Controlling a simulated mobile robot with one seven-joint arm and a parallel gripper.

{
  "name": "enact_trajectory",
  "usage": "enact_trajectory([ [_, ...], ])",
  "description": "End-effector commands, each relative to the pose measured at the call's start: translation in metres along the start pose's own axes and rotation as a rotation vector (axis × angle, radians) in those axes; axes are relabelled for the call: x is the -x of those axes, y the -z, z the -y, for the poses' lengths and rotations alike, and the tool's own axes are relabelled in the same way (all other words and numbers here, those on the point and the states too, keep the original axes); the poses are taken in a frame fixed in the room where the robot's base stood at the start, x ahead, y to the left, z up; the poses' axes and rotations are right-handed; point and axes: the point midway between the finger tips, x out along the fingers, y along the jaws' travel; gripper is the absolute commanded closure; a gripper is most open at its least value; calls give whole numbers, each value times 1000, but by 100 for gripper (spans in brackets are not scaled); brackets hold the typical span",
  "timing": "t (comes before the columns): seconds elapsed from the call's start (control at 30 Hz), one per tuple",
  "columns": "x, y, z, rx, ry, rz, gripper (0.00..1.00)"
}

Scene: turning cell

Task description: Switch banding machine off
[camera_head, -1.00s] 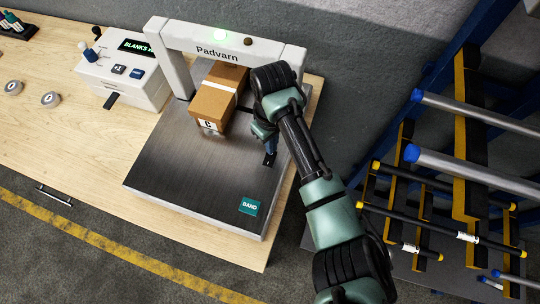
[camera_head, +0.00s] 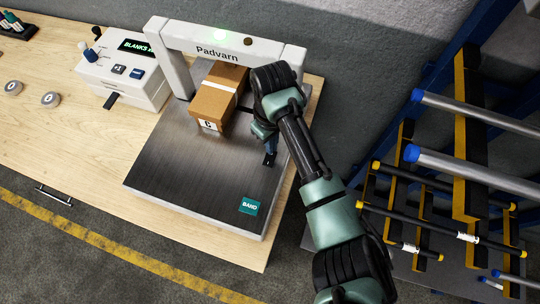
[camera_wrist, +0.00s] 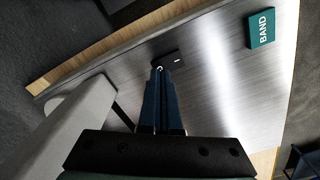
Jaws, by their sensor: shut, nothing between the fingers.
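The banding machine (camera_head: 150,167) is a brushed-metal plate with a white arch marked "Padvarn" at its back. In the head view my gripper (camera_head: 271,150) points down at the plate's right side. A teal BAND button (camera_head: 249,206) is at the front corner.
A cardboard box (camera_head: 213,102) with a white band lies on the plate, partly under the arch, left of my gripper. A white control box (camera_head: 125,75) with a display stands to the left. A rack with bars (camera_head: 470,170) stands on the right.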

Motion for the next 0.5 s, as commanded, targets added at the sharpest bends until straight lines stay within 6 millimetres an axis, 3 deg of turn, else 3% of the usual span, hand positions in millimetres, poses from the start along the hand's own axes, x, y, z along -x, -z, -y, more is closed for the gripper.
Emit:
enact_trajectory([
  [0.5,-7,0,0,0,0,0,100],
])
